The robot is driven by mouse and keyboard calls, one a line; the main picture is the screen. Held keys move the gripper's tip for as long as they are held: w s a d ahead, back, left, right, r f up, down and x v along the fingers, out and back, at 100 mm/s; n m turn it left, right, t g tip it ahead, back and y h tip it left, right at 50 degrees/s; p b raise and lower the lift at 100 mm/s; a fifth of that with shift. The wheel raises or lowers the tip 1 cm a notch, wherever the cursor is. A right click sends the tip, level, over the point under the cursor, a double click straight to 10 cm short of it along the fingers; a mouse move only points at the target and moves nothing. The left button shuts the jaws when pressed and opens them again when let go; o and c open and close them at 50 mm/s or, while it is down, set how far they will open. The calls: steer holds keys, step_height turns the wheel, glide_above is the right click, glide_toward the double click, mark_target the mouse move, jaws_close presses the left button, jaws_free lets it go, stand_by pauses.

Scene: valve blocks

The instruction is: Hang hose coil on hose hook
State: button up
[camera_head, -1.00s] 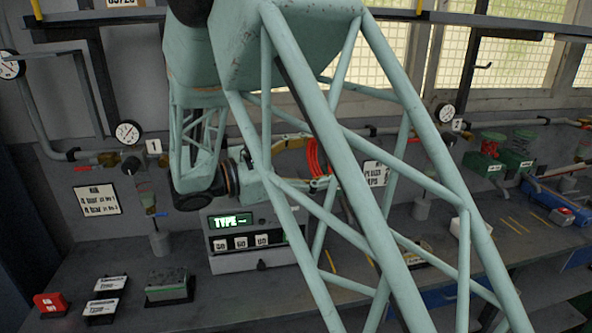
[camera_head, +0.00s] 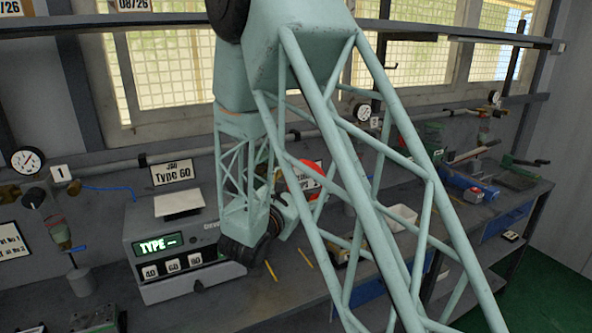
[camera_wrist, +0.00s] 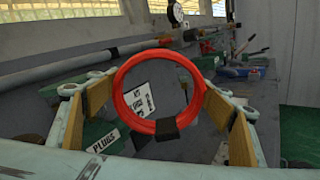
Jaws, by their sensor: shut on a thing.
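The hose coil (camera_wrist: 117,95) is a red ring with a black band at its bottom. In the wrist view it stands upright between the fingers of my gripper (camera_wrist: 155,105), which is shut on it. In the head view the red coil (camera_head: 308,178) shows partly behind my arm's struts, and most of my gripper is hidden there. A small dark hook (camera_head: 389,66) hangs under the upper rail, in front of the window, above and to the right of the coil. I cannot tell for sure that it is the hose hook.
A pipe with gauges (camera_head: 362,112) runs along the wall. A white tray (camera_head: 402,215) and a blue toolbox (camera_head: 465,186) are to the right. Green floor is open at far right.

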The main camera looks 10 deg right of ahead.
steer(key=d+f+n+y, duration=0.1)
steer(key=f, duration=0.2)
steer(key=s+d+f+n+t+y, duration=0.1)
steer(key=d+f+y, duration=0.1)
steer(key=f, duration=0.2)
steer(key=d+f+t+y, duration=0.1)
steer(key=d+f, duration=0.1)
steer(key=f, duration=0.2)
steer(key=shift+s+n+b, duration=0.35)
steer(key=shift+s+n, duration=0.05)
steer(key=shift+c, duration=0.2)
steer(key=shift+s+d+f+y, duration=0.15)
steer(key=shift+s+f+y, duration=0.15)
steer(key=shift+f, duration=0.35)
